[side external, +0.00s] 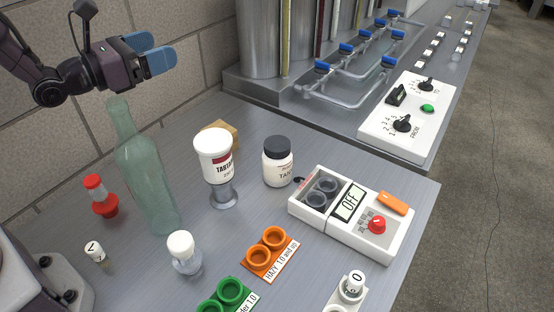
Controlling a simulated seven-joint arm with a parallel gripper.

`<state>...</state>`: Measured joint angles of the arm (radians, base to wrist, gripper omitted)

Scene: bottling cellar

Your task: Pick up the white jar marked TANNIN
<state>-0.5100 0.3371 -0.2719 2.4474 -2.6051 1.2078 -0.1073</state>
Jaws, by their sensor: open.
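The white jar with a dark grey lid (278,162) stands upright on the grey bench, right of the middle; its label reads "TAN" with the rest turned out of sight. My gripper (160,55) is at the upper left, high above the bench, with its blue fingers apart and nothing visible between them. It is well to the left of the jar and above the neck of the green bottle.
A tall green bottle (145,170) stands below my gripper. A meter (350,212) reading OFF lies to the right. Orange cups (267,251) are in front.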

